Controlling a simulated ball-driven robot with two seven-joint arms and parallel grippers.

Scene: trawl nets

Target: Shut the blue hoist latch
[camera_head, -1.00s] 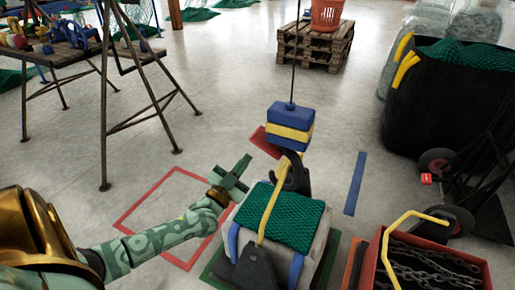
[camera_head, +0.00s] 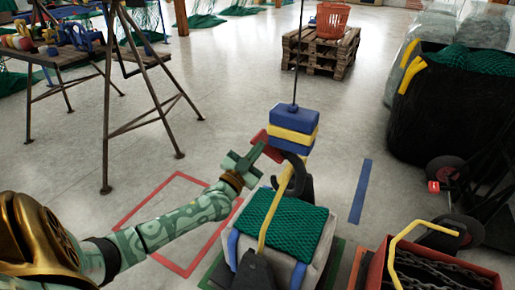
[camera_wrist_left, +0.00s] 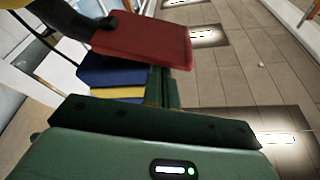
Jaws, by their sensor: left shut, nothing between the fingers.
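A blue block with a yellow band (camera_head: 294,130) hangs on a thin cable, and it also shows in the left wrist view (camera_wrist_left: 110,72). Below it is a dark hook (camera_head: 298,180), at the yellow strap of the load. A red plate (camera_head: 272,148) sticks out to the left between block and hook; I see no blue latch, and this plate looks like the latch. It is large in the left wrist view (camera_wrist_left: 145,42), joined to a dark part. My left gripper (camera_head: 256,153) is shut and empty, its tips at the plate's left edge; I cannot tell if they touch it.
A wrapped load with green netting (camera_head: 284,222) stands below the hook. A red box of chains (camera_head: 440,272) is at the lower right. A black bag (camera_head: 450,125) with netting stands at right. A trestle table (camera_head: 70,58) is at the upper left. The floor between is open.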

